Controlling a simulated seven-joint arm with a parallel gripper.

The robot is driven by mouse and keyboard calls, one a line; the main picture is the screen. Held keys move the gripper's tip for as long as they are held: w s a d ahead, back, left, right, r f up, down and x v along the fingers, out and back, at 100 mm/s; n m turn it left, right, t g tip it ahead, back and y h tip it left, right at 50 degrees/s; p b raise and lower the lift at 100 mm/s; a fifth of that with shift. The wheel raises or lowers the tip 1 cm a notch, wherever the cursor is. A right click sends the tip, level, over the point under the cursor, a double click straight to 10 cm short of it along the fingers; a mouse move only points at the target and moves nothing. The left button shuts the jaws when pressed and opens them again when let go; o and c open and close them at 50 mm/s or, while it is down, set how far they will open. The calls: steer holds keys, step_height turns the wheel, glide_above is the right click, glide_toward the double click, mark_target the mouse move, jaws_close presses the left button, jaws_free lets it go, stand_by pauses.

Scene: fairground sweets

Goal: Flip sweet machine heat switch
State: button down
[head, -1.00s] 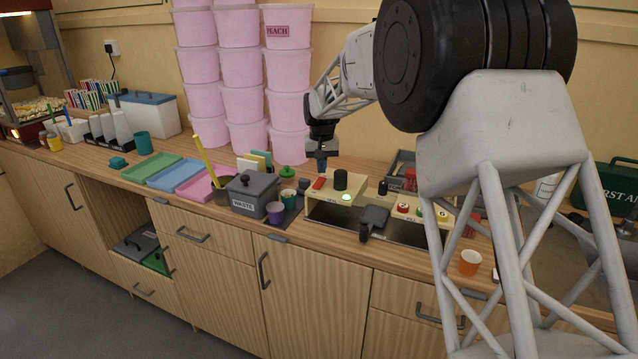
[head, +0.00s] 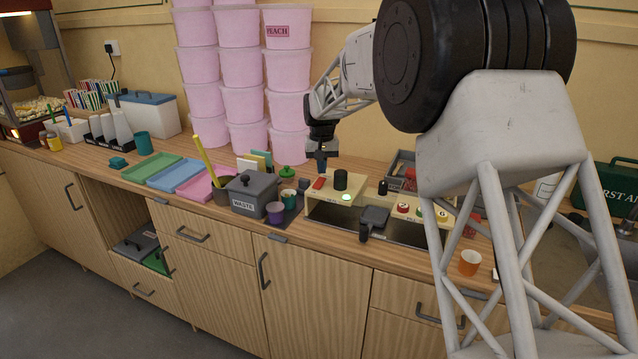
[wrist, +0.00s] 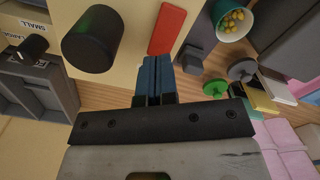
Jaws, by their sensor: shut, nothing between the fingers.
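The sweet machine (head: 362,197) is a cream unit on the counter. A red rocker switch (head: 319,183) sits at the left of its top, beside a black knob (head: 341,180) and a lit green lamp (head: 346,197). In the wrist view the red switch (wrist: 167,29) lies just beyond my fingertips, with the black knob (wrist: 92,39) to its left. My gripper (head: 321,167) points down above the switch, its blue fingers (wrist: 157,60) shut together and empty. I cannot tell whether the fingertips touch the switch.
A grey waste bin (head: 252,194) and a purple cup (head: 276,212) stand left of the machine. A green-knobbed lid (head: 287,173) is close by. Stacked pink tubs (head: 242,104) rise behind.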

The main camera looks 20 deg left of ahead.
mark_target(321, 179)
steer(key=shift+f, duration=1.35)
stand_by(1.1)
steer(key=shift+r, duration=0.1)
steer(key=shift+r, duration=3.45)
